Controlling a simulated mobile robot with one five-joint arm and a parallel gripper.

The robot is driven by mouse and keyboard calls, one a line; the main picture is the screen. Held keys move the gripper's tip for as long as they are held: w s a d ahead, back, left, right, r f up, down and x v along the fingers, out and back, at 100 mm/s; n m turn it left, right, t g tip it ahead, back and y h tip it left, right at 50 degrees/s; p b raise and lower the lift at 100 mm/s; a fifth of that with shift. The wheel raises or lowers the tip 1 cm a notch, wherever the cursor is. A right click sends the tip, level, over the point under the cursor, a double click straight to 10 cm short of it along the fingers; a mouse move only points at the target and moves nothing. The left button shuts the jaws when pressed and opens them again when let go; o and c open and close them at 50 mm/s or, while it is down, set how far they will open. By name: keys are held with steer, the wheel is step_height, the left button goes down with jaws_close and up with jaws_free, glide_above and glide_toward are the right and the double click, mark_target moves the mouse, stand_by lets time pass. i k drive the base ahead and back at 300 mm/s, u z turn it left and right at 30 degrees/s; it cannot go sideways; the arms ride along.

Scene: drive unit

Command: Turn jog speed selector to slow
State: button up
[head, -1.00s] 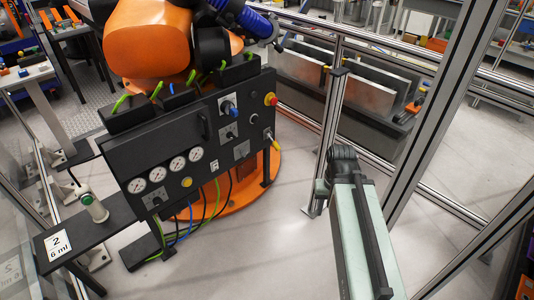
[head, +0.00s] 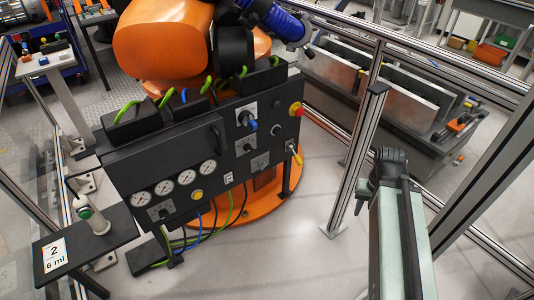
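A dark control panel (head: 130,172) stands at left centre in the head view, below an orange robot arm. It carries a blue-handled knob (head: 248,122) on a light plate, a small dark knob (head: 252,146), a switch on a grey plate (head: 260,162), a yellow-tipped lever (head: 294,152) and a switch at lower left (head: 162,211). The labels are too small to read, so I cannot tell which is the jog speed selector. My pale green arm link with its black joint shows at right, well apart from the panel. My gripper's fingers are not in view.
A red emergency stop (head: 297,109) sits at the panel's upper right. A metal post (head: 362,155) stands between the panel and my arm. A side shelf marked 2 (head: 120,222) juts out at lower left. Open floor (head: 300,255) lies in front of the panel.

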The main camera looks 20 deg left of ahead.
mark_target(261, 165)
steer(key=z, duration=0.05)
steer(key=i, duration=0.85)
steer(key=u, duration=2.45)
